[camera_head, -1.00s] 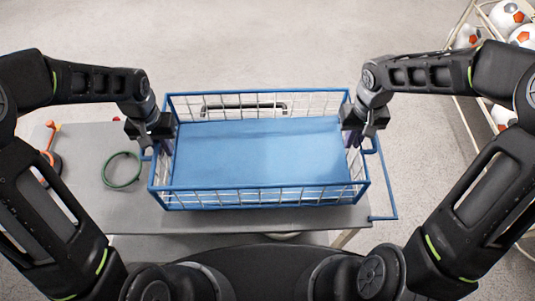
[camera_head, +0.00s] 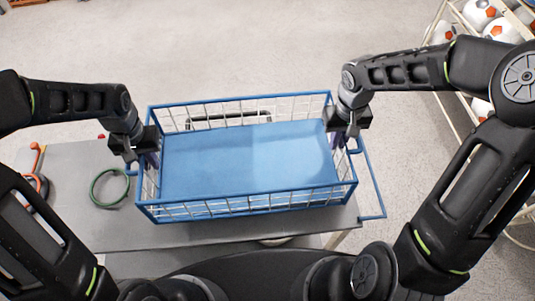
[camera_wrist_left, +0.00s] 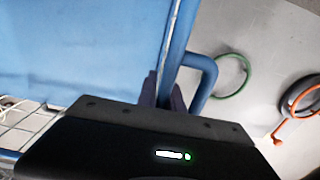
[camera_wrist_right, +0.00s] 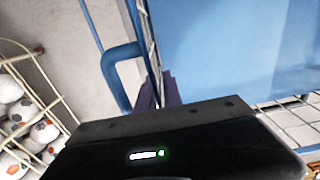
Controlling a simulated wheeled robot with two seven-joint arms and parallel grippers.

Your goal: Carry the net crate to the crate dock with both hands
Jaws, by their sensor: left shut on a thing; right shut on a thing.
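The net crate (camera_head: 250,205) has a blue frame, white wire sides and a flat blue floor, and it is empty. It is over the grey table, slightly tilted in the picture; I cannot tell whether it touches the top. My left gripper (camera_head: 148,160) is shut on its left end, by a blue handle loop that shows in the left wrist view (camera_wrist_left: 207,75). My right gripper (camera_head: 340,138) is shut on its right end, by a similar blue loop in the right wrist view (camera_wrist_right: 118,62). The fingertips are partly hidden. I cannot make out the crate dock.
The grey table (camera_head: 75,160) holds a green ring (camera_head: 109,188) and an orange-handled item (camera_head: 36,160) left of the crate. A blue rail (camera_head: 374,185) sticks out at the table's right. A rack of footballs (camera_head: 480,15) stands at the far right. Floor beyond the table is clear.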

